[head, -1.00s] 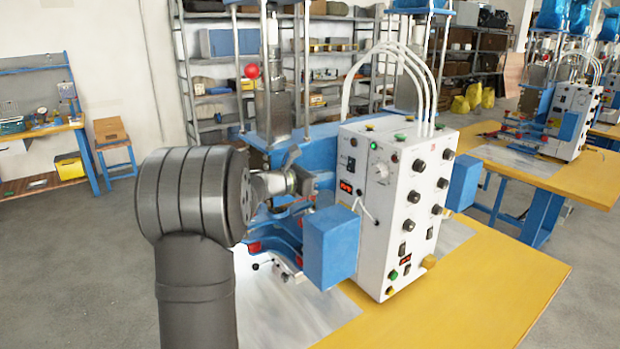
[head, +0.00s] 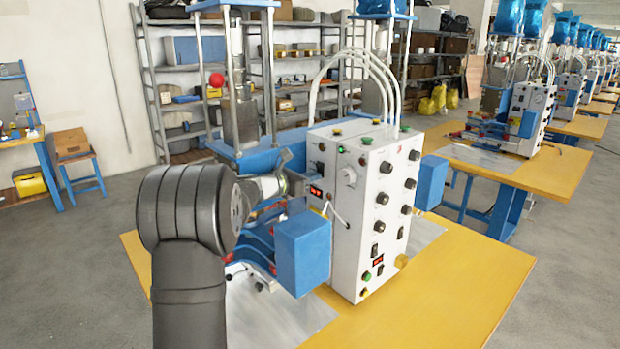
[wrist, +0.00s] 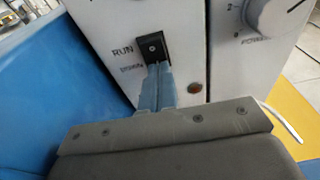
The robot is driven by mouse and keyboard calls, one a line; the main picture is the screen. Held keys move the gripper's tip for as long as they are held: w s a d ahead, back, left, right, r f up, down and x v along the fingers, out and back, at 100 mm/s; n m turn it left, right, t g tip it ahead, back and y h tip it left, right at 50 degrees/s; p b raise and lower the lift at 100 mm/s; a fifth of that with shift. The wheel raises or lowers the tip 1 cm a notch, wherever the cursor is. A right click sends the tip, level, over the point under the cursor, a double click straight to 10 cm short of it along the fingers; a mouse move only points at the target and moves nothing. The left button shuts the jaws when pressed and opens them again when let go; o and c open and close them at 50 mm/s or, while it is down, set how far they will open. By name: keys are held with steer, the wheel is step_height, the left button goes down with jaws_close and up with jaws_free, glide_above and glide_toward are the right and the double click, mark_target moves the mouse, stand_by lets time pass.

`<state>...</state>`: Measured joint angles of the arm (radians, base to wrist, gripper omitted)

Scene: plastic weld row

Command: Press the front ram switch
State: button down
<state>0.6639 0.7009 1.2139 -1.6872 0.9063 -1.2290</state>
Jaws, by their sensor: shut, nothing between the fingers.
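A black rocker switch (wrist: 153,46) sits on the white control box's panel, beside a printed label that looks like RUN with a second, blurred word below. It also shows small in the head view (head: 320,170), on the panel's left face. My gripper (wrist: 157,68) is shut and empty. Its blue-grey fingertips overlap the switch's lower edge in the wrist view; I cannot tell whether they touch it. The lower part of the switch is hidden behind them. In the head view my wrist hides much of the gripper.
The white control box (head: 384,215) carries several knobs and buttons. A large dial (wrist: 268,16) is right of the switch. A blue box (head: 302,252) juts out below my gripper. A white cable (wrist: 283,122) hangs near the panel. The yellow table (head: 450,290) is clear in front.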

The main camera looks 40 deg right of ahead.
steer(key=a, duration=0.4)
steer(key=a+f, duration=0.1)
steer(key=a, duration=0.9)
steer(key=shift+f, duration=0.4)
steer(key=shift+d, duration=0.15)
steer(key=d+r, duration=0.2)
steer(key=d, duration=0.7)
steer(key=a+r, duration=0.1)
steer(key=a, duration=0.5)
steer(key=shift+a, duration=0.25)
steer(key=shift+d+r, duration=0.1)
